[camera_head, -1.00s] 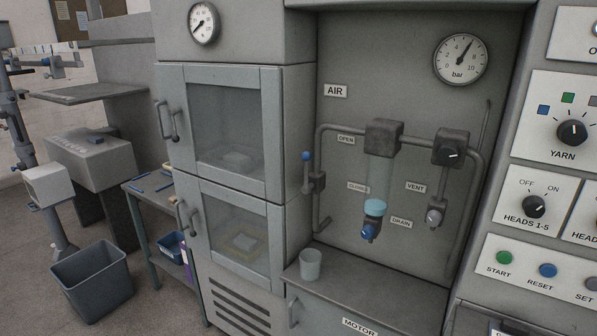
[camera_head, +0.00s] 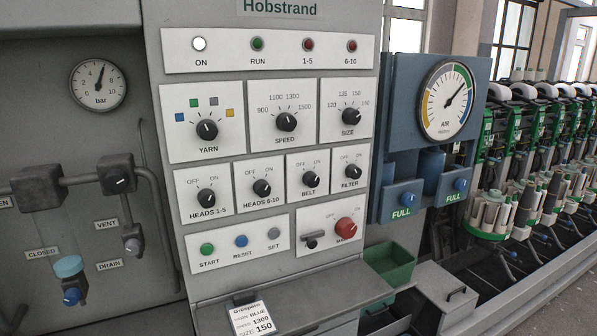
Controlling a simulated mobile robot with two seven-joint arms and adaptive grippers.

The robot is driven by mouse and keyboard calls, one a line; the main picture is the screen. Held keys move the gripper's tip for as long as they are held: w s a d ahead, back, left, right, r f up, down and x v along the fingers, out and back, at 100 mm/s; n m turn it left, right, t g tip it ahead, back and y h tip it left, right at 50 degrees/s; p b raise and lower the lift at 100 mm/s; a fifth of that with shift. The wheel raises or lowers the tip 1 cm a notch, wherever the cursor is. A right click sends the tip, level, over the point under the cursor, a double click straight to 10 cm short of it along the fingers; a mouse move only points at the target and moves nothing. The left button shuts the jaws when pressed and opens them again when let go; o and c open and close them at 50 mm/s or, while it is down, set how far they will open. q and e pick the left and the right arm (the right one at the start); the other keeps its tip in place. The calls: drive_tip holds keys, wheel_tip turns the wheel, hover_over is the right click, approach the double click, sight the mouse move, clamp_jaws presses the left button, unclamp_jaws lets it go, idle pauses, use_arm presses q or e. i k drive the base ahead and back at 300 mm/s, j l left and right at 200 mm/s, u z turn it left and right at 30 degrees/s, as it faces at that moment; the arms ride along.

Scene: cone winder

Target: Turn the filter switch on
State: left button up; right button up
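The filter switch (camera_head: 351,171) is a black rotary knob on a white plate, at the right end of the row of small switches on the control panel. OFF is printed at its upper left and ON at its upper right. The knob is too small for me to tell surely which way its pointer faces. Neither of my grippers is in view, and nothing covers the switch.
The belt switch (camera_head: 310,180) is just left of it. The size knob (camera_head: 351,116) is above, and the red main switch (camera_head: 345,228) below. A blue air unit (camera_head: 400,140) stands close on the right. A card (camera_head: 252,318) lies on the ledge below.

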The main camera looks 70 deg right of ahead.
sight(353, 172)
drive_tip(key=z, duration=0.45)
drive_tip(key=l+z, duration=0.15)
drive_tip(key=z, duration=0.7)
drive_tip(key=i+l+z, duration=0.1)
drive_tip(key=z, duration=1.25)
drive_tip(key=i+l, duration=0.05)
